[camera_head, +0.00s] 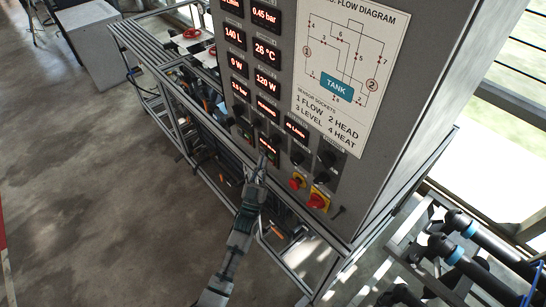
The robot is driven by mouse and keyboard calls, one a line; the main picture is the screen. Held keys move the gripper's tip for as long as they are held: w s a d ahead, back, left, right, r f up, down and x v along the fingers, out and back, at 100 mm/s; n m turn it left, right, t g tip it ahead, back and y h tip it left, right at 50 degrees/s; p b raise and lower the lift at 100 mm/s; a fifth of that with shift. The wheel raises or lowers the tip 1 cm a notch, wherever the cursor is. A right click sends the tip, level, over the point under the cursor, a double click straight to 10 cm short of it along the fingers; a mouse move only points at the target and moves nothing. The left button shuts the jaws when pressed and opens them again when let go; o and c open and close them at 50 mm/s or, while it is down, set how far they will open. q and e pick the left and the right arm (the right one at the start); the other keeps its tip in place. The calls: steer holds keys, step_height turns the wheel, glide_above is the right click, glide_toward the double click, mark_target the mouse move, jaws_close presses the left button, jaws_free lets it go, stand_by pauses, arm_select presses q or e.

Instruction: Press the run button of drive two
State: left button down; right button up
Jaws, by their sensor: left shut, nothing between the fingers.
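The grey control cabinet (358,186) carries red-lit displays and several small dark control modules on its front face. A lit display (268,146) sits just above my left gripper (260,163). Another lit display (297,128) is up and to the right of it. My left gripper is shut and empty, with its fingertips at the lower control row, pointing up at the panel. I cannot tell whether they touch it. The run button of drive two is not readable at this size, and the gripper covers part of that area. My right gripper is not in view.
A flow diagram sign (350,70) is above. A metal frame (185,118) runs along the cabinet's left. Black pipes (465,262) are at lower right. The floor at left is clear.

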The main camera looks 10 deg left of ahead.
arm_select(q)
steer(key=shift+s+a, duration=0.35)
steer(key=shift+s, duration=0.1)
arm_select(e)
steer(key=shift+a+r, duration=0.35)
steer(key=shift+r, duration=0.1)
arm_select(q)
steer(key=shift+d, duration=0.1)
steer(key=shift+s+a+r+p, duration=0.1)
steer(key=shift+s+a+p, duration=0.3)
steer(key=shift+s, duration=0.25)
steer(key=shift+s+a+f+p, duration=0.1)
steer(key=shift+s+a+p, duration=0.2)
steer(key=shift+s+p, duration=0.3)
steer(key=shift+s+a+r+p, duration=0.1)
steer(key=shift+s+a+p, duration=0.25)
steer(key=shift+s, duration=0.35)
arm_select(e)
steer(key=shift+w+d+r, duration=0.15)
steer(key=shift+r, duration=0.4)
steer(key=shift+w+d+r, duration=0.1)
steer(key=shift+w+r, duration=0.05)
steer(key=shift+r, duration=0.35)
arm_select(q)
steer(key=shift+a, duration=0.25)
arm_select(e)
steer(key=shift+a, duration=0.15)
